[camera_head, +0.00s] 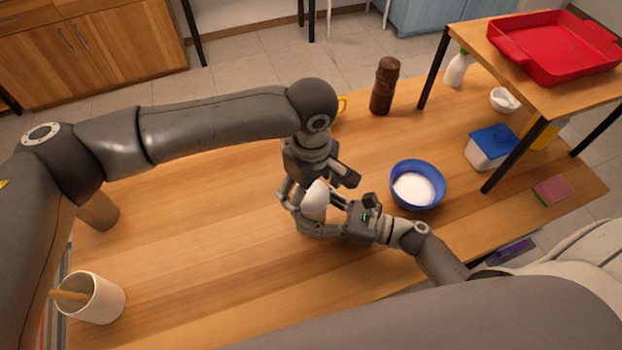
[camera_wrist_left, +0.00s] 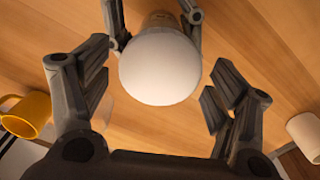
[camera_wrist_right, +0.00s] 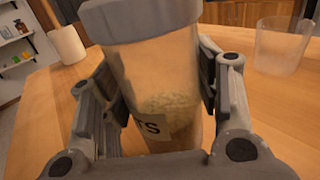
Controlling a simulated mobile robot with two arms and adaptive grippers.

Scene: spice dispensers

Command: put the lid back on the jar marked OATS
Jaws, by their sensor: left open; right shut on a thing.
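The OATS jar (camera_wrist_right: 155,90) stands upright in the right wrist view, clear, with pale contents and a label of which "TS" shows. A round lid (camera_wrist_right: 140,20) covers its mouth; whether it is fully seated I cannot tell. The lid looks white from above in the left wrist view (camera_wrist_left: 160,68) and in the head view (camera_head: 315,199). My right gripper (camera_head: 318,217) is shut on the jar's sides below the lid. My left gripper (camera_head: 318,184) points down above the lid. Its fingers are open and apart on either side of it in the left wrist view (camera_wrist_left: 158,88).
A blue bowl (camera_head: 436,184) with white contents sits close to the right of my grippers. A brown grinder (camera_head: 384,86) and a yellow mug (camera_head: 342,103) stand behind. A crock (camera_head: 103,302) with a wooden handle is at front left.

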